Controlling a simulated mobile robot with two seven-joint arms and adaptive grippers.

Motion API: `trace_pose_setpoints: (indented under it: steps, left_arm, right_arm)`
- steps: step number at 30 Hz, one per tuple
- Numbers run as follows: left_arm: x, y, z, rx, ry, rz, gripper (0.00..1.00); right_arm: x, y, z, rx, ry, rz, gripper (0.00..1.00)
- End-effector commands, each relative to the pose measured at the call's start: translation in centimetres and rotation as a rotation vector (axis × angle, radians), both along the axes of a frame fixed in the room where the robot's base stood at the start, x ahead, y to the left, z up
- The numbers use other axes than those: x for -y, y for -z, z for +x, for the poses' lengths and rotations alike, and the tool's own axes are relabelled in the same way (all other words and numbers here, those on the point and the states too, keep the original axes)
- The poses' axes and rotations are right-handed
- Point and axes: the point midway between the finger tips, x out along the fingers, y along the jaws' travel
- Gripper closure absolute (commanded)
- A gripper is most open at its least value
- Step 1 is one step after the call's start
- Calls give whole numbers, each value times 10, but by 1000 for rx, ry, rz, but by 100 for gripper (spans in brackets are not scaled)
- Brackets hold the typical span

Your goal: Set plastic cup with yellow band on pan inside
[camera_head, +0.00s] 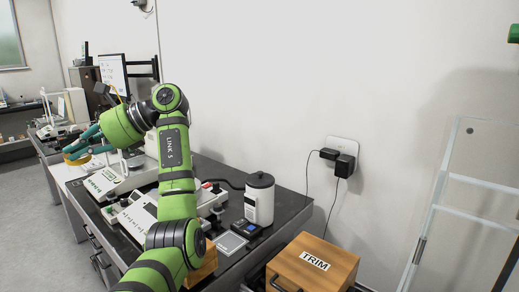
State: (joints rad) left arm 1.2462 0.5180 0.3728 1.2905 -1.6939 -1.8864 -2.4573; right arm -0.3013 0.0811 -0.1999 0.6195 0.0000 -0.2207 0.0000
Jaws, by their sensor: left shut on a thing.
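My left gripper (78,150) reaches out at the far left of the head view, over the bench, with its teal fingers closed. It is shut on the plastic cup with the yellow band (76,155), which shows small and partly covered by the fingers. My right gripper is not in view.
On the dark bench (294,205) stand a white canister with a dark lid (259,198) and a small flat scale (230,243). A wooden box labelled TRIM (312,268) is at the front right. A clear-panelled frame (470,185) stands at the far right.

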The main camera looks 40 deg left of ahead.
Motion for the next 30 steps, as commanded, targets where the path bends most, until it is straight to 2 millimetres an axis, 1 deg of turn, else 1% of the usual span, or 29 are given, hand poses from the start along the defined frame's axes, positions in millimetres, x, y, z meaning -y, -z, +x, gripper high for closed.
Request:
trace_pose_setpoints:
  steps: [3,7,11,14,15,17,19,21,24,27,30]
  left_arm:
    - [19,1,20,-1,81,4,100]
    - [44,7,45,-1,196,4,100]
    - [76,23,72,-2,350,2,100]
    - [107,45,95,-3,508,-1,100]
    - [121,56,104,-3,580,-3,100]
    - [141,74,114,-5,688,-5,100]
    - [164,97,123,-5,815,-6,100]
    - [186,119,129,-7,936,-7,100]
    - [214,150,132,-7,1089,-7,100]
    - [235,172,131,-8,1201,-4,100]
    - [250,190,129,-7,1284,-4,100]
  right_arm:
    - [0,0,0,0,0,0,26]
    - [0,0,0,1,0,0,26]
    - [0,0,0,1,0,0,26]
    - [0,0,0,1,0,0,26]
    - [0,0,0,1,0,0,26]
    - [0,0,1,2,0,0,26]
    - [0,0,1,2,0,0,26]
    - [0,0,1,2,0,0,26]
    - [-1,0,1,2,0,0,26]
    - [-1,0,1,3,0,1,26]
    - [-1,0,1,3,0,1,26]
